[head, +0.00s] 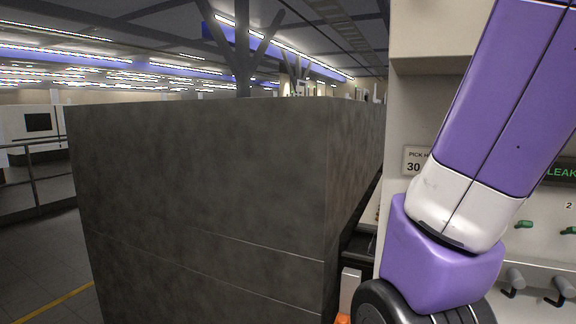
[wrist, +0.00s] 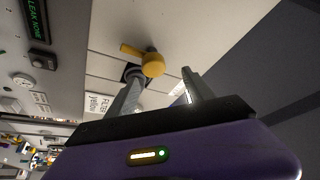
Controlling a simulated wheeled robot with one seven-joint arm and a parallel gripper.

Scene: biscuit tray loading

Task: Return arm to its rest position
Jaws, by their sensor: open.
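My purple and white arm fills the right side of the head view; its gripper is out of that frame. In the wrist view my gripper (wrist: 158,92) has its two grey fingers apart, with nothing held between them. A yellow valve handle (wrist: 151,64) on a light panel shows just beyond the fingertips. I cannot tell how far it is from them. No biscuits or tray can be made out in either view.
A large dark grey block (head: 200,200) stands in front and to the left. A light panel (head: 532,215) with green and grey knobs is close behind my arm on the right. Open floor (head: 45,265) lies at far left.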

